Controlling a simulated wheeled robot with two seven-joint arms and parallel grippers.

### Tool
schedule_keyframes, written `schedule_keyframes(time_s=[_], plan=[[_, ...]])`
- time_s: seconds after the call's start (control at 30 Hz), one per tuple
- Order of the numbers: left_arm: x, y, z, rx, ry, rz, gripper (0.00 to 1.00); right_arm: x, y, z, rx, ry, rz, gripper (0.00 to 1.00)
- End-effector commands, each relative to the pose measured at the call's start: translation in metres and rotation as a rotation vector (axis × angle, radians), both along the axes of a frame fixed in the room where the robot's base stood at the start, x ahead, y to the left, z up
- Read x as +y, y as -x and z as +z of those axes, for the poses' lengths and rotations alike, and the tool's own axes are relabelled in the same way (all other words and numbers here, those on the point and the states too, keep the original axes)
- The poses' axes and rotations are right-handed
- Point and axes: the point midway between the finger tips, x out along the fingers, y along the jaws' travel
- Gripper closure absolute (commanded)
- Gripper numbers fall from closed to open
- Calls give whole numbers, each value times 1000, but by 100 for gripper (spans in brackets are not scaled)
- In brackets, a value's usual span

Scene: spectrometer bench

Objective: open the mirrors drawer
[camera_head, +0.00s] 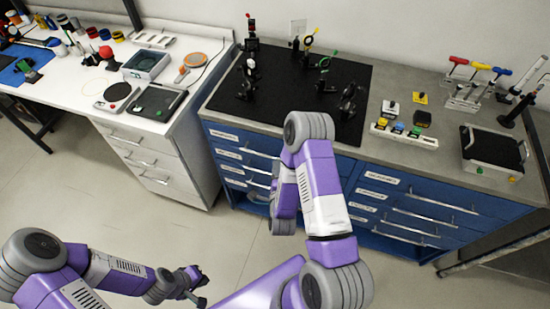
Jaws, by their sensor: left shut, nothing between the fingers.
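The blue drawer cabinet (345,168) stands under the bench top, with two columns of drawers. Each drawer has a white label and a bar handle. The labels are too small to read, so I cannot tell which is the mirrors drawer. The right column's drawers (425,212) look closed; the left column's (240,160) are partly hidden by my right arm. My left gripper (201,292) is shut and empty, low in front of the cabinet and apart from it. My right arm rises in front of the cabinet's middle; its gripper is hidden.
A black optics board (300,85) with several mounts covers the bench's left part. Tools, small blocks and a grey-black device (492,148) stand at right. A white desk (100,72) with drawers stands at left. The floor (130,205) between my arms and the furniture is clear.

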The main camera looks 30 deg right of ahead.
Motion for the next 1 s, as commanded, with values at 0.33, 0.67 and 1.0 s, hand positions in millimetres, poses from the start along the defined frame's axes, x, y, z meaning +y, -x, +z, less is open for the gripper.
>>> schedule_keyframes(time_s=[0.33, 0.67, 1.0], plan=[[0, 0, 2, 0, 0, 0, 100, -22, -46, -9, 1, 2, 2, 77], [0, 0, 2, 0, 0, 0, 100, -26, -54, -11, 3, 1, 3, 77], [0, 0, 2, 0, 0, 0, 100, -26, -53, -11, 3, 1, 3, 100]])
